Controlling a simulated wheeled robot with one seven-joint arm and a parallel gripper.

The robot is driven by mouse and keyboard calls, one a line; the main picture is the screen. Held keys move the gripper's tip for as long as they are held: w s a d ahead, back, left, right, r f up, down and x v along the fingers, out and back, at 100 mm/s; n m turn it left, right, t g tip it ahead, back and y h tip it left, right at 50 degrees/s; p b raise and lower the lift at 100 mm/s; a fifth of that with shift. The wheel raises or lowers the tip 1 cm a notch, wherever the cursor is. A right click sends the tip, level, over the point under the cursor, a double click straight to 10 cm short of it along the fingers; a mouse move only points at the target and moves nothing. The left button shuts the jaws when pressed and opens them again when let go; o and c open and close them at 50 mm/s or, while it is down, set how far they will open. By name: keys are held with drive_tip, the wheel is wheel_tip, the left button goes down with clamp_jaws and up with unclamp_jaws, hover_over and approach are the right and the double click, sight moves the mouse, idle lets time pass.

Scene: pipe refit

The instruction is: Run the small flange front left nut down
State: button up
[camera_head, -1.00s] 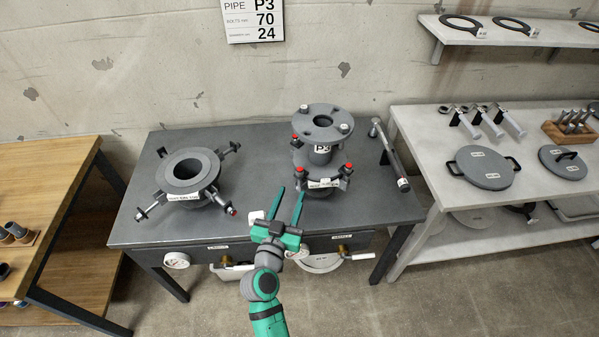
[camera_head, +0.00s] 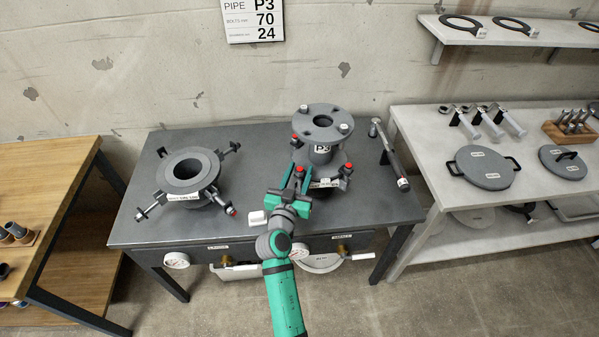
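The small flange (camera_head: 323,183) stands on the right half of the dark bench, with the grey pipe spool marked P3 (camera_head: 323,121) upright on it. The red-topped front left nut (camera_head: 299,168) shows at the flange's left front. My gripper (camera_head: 298,174) is at this nut, with its two green fingers apart and one on each side of it in the picture. I cannot tell whether they touch it. The gripper hides part of the flange's front left. A red-topped nut (camera_head: 348,167) shows at the flange's right.
A larger open flange (camera_head: 187,172) with swing bolts stands on the bench's left. A long wrench (camera_head: 389,152) lies right of the spool. A white block (camera_head: 257,217) is near the front edge, left of my gripper. Gauges and valves hang below that edge.

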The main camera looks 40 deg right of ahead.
clamp_jaws()
drive_tip(key=shift+w+a+m+g+h, duration=0.1)
drive_tip(key=shift+m+g+h, duration=0.2)
drive_tip(key=m+g+h, duration=0.2)
drive_tip(key=m+g, duration=0.1)
drive_tip(key=g, duration=0.1)
drive_tip(key=shift+w+a+g, duration=0.1)
drive_tip(key=shift+w+g, duration=0.05)
drive_tip(key=shift+g, duration=0.15)
drive_tip(key=m+g, duration=0.2)
drive_tip(key=g, duration=0.1)
drive_tip(key=m+g+h, duration=0.1)
drive_tip(key=m+g, duration=0.1)
drive_tip(key=g, duration=0.2)
drive_tip(key=shift+w+r+m, duration=0.1)
drive_tip(key=shift+m, duration=0.3)
drive_tip(key=m+g+y, duration=0.1)
drive_tip(key=m+g, duration=0.1)
drive_tip(key=g, duration=0.2)
drive_tip(key=m+g+y, duration=0.1)
drive_tip(key=m+g, duration=0.2)
drive_tip(key=shift+d+g, duration=0.2)
drive_tip(key=shift+g, duration=0.2)
drive_tip(key=shift+m+g+y, duration=0.5)
drive_tip(key=shift+m+g, duration=0.1)
drive_tip(key=shift+g, duration=0.1)
drive_tip(key=shift+f+m+g+y, duration=0.25)
drive_tip(key=shift+m+g+y, duration=0.15)
drive_tip(key=shift+g+y, duration=0.15)
